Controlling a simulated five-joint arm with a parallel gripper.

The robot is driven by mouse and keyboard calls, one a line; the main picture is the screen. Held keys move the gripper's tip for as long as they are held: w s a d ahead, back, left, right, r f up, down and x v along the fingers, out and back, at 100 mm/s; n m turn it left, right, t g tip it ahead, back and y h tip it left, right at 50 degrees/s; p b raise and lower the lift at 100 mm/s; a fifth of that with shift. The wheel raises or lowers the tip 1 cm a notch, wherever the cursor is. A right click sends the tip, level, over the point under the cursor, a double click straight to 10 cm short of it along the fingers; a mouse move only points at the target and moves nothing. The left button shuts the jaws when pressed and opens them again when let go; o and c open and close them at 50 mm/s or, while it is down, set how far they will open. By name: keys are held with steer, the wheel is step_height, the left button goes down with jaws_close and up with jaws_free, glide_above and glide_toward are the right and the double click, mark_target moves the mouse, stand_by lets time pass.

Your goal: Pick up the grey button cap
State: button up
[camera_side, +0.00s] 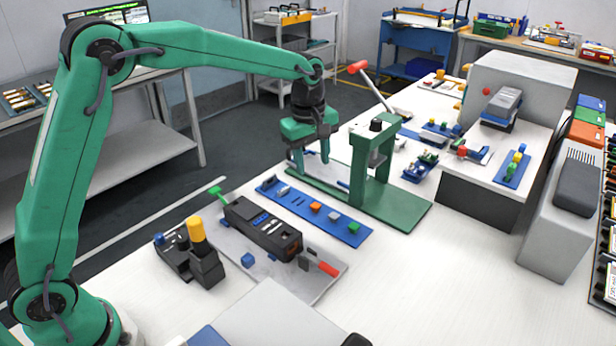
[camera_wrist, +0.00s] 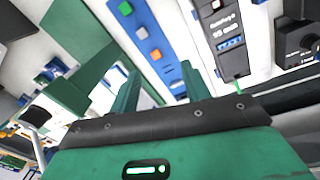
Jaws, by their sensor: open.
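The grey button cap (camera_side: 334,215) sits on a blue strip (camera_side: 276,190), between an orange cap (camera_side: 315,207) and a green cap (camera_side: 354,227). In the wrist view the grey cap (camera_wrist: 141,32) lies ahead of my fingertips, again between the orange cap (camera_wrist: 155,54) and the green cap (camera_wrist: 125,8). My gripper (camera_side: 312,158) is raised beyond the strip in the side view, beside the green press. In the wrist view my gripper (camera_wrist: 162,78) has its two green fingers apart, with nothing seen between them.
A green press (camera_side: 370,165) with a red-knobbed lever stands close to the strip's right end. A black box (camera_side: 262,228) lies on a grey plate (camera_side: 318,286) in front of the strip. Small black fixtures (camera_side: 190,255) stand at left. The white table front right is clear.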

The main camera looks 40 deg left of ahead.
mark_target(334, 215)
steer(key=w+d+f+n, duration=0.1)
steer(key=f, duration=0.2)
steer(key=w+f+n, duration=0.1)
steer(key=w+f, duration=0.1)
steer(key=f, duration=0.1)
steer(key=w+d+f+n+g, duration=0.1)
steer(key=w+f, duration=0.1)
steer(key=f, duration=0.1)
steer(key=shift+w+d+n, duration=0.15)
steer(key=shift+d+n, duration=0.2)
steer(key=shift+n, duration=0.05)
steer(key=shift+f, duration=0.15)
steer(key=shift+f, duration=1.2)
steer(key=shift+f, duration=0.1)
steer(key=shift+d+f, duration=0.2)
steer(key=shift+f, duration=2.3)
steer(key=shift+c, duration=0.5)
jaws_close()
